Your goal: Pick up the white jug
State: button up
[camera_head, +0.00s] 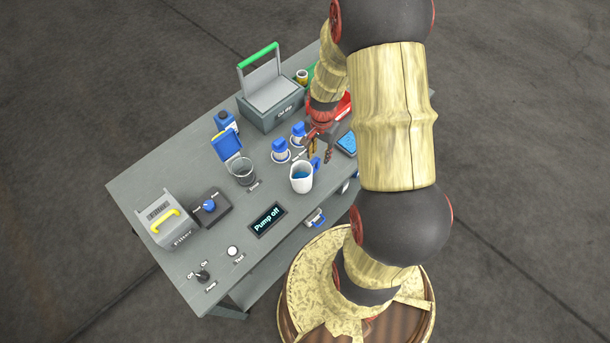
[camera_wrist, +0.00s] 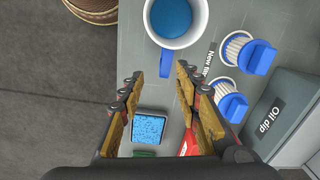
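The white jug (camera_head: 300,187) stands upright on the grey workbench (camera_head: 140,185), with blue inside and a blue handle (camera_head: 316,163) on its upper right side. In the wrist view the jug (camera_wrist: 204,22) is at the top, cut off by the picture's edge. Its handle (camera_wrist: 195,64) points toward my gripper, close to the right fingertip. My gripper (camera_head: 320,153) is just beyond the handle in the head view. In the wrist view my gripper (camera_wrist: 158,76) has its fingers apart and nothing between them. Whether a finger touches the handle cannot be told.
Two blue-capped filters (camera_head: 281,152) (camera_head: 298,134) stand beside the jug. The oil dip box (camera_head: 271,108) is behind. A blue sponge-like block in a tray (camera_wrist: 149,128) lies below the fingers. The bench front is fairly clear around the "Pump off" display (camera_head: 268,220).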

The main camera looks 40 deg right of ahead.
aim_at(317, 161)
jog(key=f, duration=0.2)
jog(key=f+b, duration=0.1)
jog(key=f, duration=0.3)
jog(key=shift+w+b, duration=0.3)
jog(key=shift+w, duration=0.1)
jog(key=shift+c, duration=1.1)
grip_shut()
